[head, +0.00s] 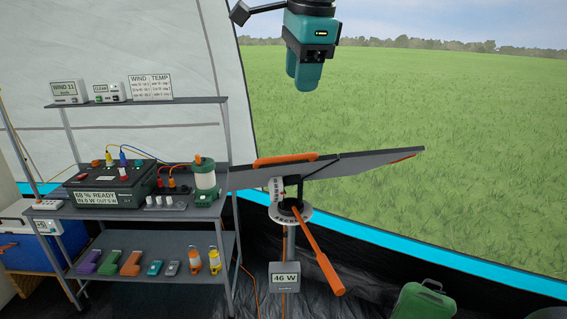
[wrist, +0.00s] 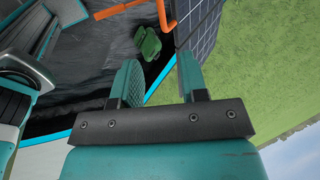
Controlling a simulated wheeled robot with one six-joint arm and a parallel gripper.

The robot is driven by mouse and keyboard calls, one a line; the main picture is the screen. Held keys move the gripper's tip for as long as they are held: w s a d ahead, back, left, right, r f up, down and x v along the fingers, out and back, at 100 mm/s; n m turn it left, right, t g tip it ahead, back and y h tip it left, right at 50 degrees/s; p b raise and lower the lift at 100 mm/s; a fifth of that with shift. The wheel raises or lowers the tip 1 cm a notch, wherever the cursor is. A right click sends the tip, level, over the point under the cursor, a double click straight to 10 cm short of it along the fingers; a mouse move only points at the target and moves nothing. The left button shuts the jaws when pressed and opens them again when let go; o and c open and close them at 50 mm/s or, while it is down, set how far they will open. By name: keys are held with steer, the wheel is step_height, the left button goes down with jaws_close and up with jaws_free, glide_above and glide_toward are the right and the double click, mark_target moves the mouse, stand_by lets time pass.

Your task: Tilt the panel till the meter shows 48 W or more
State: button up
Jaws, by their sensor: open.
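The dark solar panel (head: 375,160) is seen almost edge-on in the head view, tilted slightly up toward the right, with an orange handle (head: 285,159) on its near edge. Its face with grid lines shows in the wrist view (wrist: 207,30). It sits on a stand with a round marked dial (head: 283,218) and a long orange lever (head: 318,252) slanting down to the right. The meter (head: 286,279) low on the post reads 46 W. My teal gripper (head: 305,75) hangs above the panel, apart from it. In the wrist view its jaws (wrist: 160,83) are open and empty.
A metal shelf (head: 155,250) at left carries a power station (head: 110,190) reading 68 % READY, a lantern (head: 205,180) and several small items. A green can (head: 423,302) stands on the floor at lower right. The air around my gripper looks clear.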

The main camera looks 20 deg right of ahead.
mark_target(288, 157)
steer(key=x, duration=0.8)
steer(key=p+x, duration=0.1)
steer(key=x, duration=0.8)
steer(key=shift+w+a, duration=0.1)
steer(key=shift+a, duration=0.15)
steer(key=shift+c, duration=0.4)
jaws_close()
